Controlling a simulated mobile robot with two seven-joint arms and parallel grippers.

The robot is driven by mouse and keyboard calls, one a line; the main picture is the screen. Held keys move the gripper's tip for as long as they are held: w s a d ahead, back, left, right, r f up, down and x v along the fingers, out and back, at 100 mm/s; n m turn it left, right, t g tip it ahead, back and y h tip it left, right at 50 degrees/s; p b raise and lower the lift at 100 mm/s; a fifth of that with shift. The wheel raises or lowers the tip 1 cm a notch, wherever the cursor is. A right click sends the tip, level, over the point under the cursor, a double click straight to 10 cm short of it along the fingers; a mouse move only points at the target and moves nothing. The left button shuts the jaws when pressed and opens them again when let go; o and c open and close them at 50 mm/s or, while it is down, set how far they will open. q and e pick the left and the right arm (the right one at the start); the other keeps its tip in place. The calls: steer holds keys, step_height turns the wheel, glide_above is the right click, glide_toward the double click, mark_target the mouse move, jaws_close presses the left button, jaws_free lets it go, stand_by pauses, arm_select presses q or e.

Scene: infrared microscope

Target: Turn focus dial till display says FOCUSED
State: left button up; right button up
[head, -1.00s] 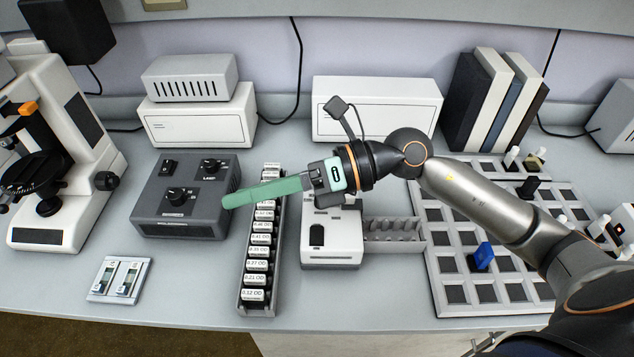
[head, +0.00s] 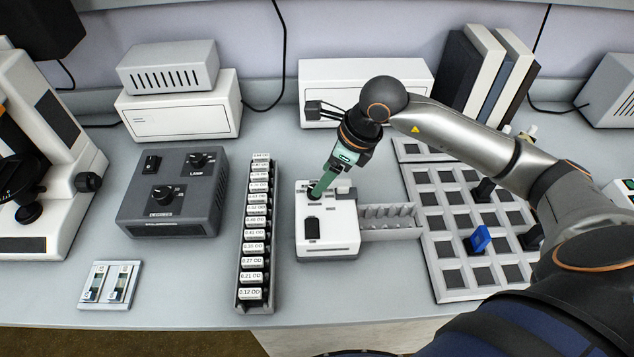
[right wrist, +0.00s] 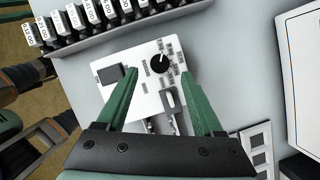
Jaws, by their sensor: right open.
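A white box-shaped instrument (head: 341,238) stands mid-bench, with a dark display window (head: 313,229) on its top; no text is readable on it. In the right wrist view a round black dial (right wrist: 160,63) with a white pointer mark and small labels around it sits beside the display (right wrist: 111,75). I cannot read whether it is the focus dial.
A rack of labelled slots (head: 242,276) stands close left of the instrument. A grey control box with knobs (head: 128,208) and a microscope (head: 55,125) are further left. A small holder (head: 361,234) adjoins the instrument's right side, then a gridded tray (head: 433,268).

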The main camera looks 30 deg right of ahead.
steer(key=shift+x, duration=2.4)
jaws_close()
